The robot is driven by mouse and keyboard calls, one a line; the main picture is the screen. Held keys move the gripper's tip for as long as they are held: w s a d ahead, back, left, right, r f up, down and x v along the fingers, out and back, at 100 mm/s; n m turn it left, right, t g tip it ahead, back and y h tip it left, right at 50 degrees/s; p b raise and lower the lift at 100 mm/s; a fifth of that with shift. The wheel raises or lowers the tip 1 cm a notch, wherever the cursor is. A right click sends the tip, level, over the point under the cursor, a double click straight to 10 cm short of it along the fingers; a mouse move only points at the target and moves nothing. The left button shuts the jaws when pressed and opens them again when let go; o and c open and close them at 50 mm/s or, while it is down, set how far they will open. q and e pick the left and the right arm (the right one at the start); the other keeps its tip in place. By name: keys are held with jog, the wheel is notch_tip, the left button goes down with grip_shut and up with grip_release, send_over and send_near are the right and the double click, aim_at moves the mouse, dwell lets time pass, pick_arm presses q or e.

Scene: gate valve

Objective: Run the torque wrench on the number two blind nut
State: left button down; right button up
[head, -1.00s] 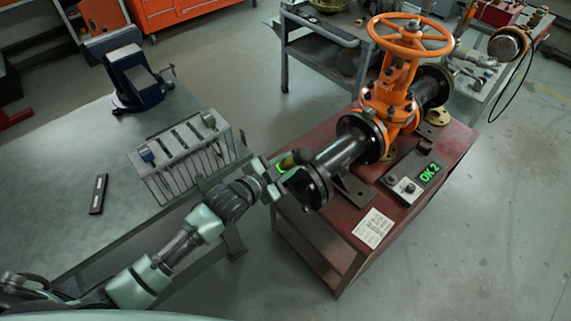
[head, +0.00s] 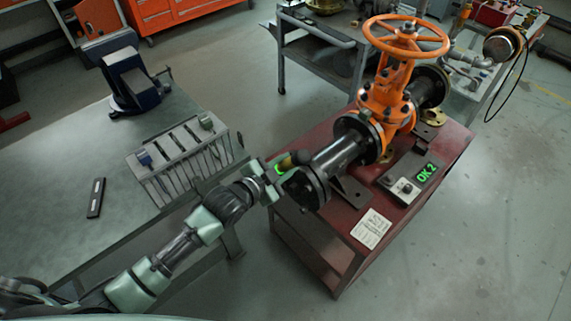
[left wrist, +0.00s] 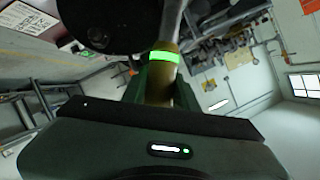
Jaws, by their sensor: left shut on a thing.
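The torque wrench (head: 287,163) has a brownish-yellow handle with a lit green ring. My left gripper (head: 274,172) is shut on the wrench beside the near end flange (head: 302,190) of the black pipe. In the left wrist view, the wrench (left wrist: 165,58) stands between my left fingers with its green band lit and its shaft running up out of frame. The dark round flange (left wrist: 100,25) is left of it. The wrench's working end and the number two nut are hidden or too small to tell. A display (head: 427,173) reads "OK 2" in green. My right gripper is not in view.
An orange gate valve (head: 389,90) with a handwheel stands on the dark red bench (head: 330,255), with a paper label in front. A rack (head: 190,160), a vise (head: 130,80) and a black bar (head: 96,198) are on the left table. Clear floor lies at the right.

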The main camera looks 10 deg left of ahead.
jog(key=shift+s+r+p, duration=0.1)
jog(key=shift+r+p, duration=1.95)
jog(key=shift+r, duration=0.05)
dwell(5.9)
